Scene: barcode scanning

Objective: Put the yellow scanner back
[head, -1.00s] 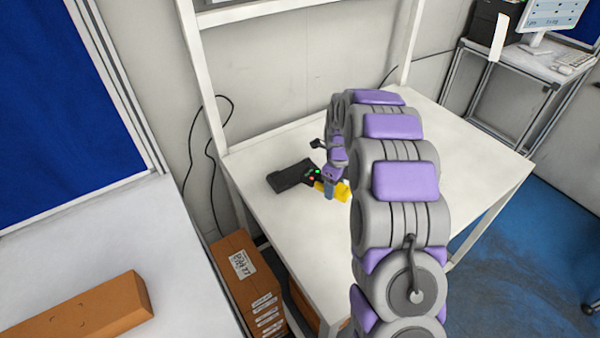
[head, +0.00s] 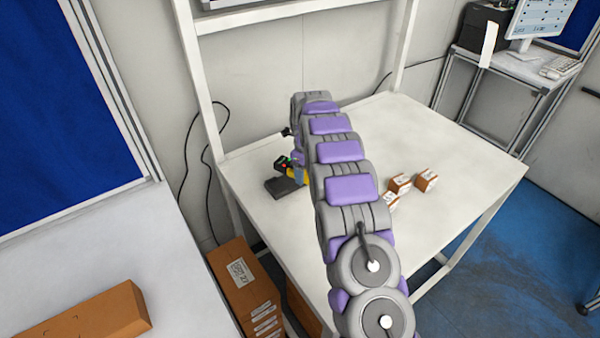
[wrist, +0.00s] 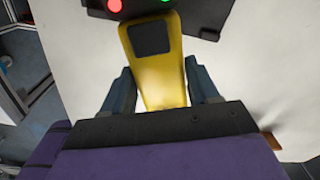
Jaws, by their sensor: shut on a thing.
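The yellow scanner (head: 292,173) is in my gripper (head: 299,165), over the left part of the white table. In the wrist view, its yellow handle (wrist: 155,65) runs between the two fingers of my gripper (wrist: 158,72). A dark part with a red and a green light is at the handle's far end. A black cradle (head: 283,189) lies on the table just below the scanner; its dark edge also shows at the top of the wrist view (wrist: 205,12). I cannot tell whether scanner and cradle touch. My arm hides part of the scanner.
Several small brown boxes (head: 400,184) sit on the white table (head: 450,150), right of my arm. Frame posts (head: 200,90) rise behind it. A larger carton (head: 240,275) stands at its left. Another table (head: 110,240) with a long box (head: 85,312) is at front left.

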